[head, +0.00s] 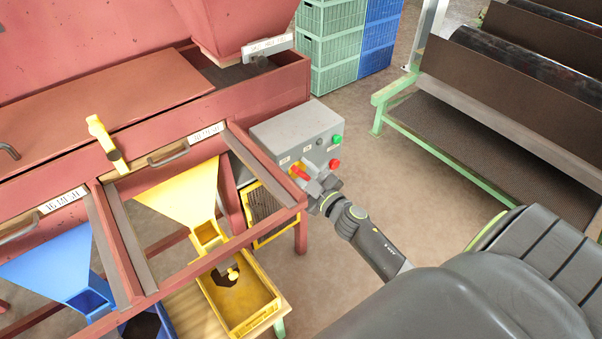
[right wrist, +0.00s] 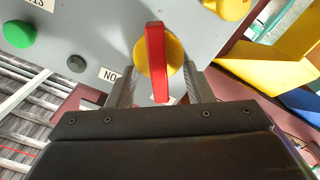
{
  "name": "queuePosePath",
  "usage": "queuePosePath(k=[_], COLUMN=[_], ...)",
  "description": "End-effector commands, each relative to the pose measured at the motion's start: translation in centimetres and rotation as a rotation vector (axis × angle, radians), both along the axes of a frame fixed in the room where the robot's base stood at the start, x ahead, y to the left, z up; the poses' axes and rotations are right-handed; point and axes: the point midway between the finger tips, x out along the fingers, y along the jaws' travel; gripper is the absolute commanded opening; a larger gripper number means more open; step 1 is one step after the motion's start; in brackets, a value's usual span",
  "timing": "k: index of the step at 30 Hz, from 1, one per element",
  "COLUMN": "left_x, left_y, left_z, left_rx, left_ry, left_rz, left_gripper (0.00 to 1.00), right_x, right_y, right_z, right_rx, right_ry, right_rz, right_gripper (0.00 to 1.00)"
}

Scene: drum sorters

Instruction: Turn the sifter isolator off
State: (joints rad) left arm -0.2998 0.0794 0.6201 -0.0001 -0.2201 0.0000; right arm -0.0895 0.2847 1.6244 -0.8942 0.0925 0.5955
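The isolator is a red bar handle on a yellow round base on the grey control box (head: 290,132). In the head view, the isolator (head: 298,171) is partly hidden by my right gripper (head: 312,181), which is right up at the box. In the right wrist view, the isolator handle (right wrist: 155,60) stands lengthwise in the picture. My right gripper (right wrist: 157,88) is open, with one finger on each side of the handle's lower end and gaps showing. A label reading "NO" in this view (right wrist: 110,75) lies left of the handle. My left gripper is out of view.
The red sorter frame (head: 265,165) and yellow chute (head: 185,195) stand to the left. Green crates (head: 335,50) stand behind. Open floor lies right, before a green-framed machine (head: 450,150).

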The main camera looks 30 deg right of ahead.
Motion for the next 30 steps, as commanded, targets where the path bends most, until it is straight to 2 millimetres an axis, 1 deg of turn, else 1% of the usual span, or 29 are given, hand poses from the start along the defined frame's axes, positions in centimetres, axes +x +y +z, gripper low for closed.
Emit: queuePosePath(k=[1, 5, 10, 19, 29, 30], left_x=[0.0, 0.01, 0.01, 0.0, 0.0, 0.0], left_y=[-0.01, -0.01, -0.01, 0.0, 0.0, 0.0], left_z=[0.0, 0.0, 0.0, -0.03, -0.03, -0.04], left_rx=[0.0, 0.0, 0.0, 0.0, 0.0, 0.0], left_ry=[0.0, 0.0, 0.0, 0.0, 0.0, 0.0], left_rz=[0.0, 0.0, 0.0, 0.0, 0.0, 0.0], left_gripper=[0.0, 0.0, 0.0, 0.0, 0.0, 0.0], right_x=[-0.01, -0.02, -0.03, -0.06, -0.07, -0.07], right_y=[0.0, 0.0, 0.05, 0.27, 0.28, 0.28], right_z=[0.0, 0.0, -0.05, -0.25, -0.3, -0.3], right_rx=[0.0, 0.0, -0.03, -0.198, -0.219, -0.219], right_ry=[0.0, 0.0, -0.002, -0.016, -0.016, -0.016], right_rz=[0.0, 0.0, 0.0, 0.0, 0.0, -0.001], right_gripper=[0.4, 0.23, 0.23, 0.22, 0.22, 0.46])
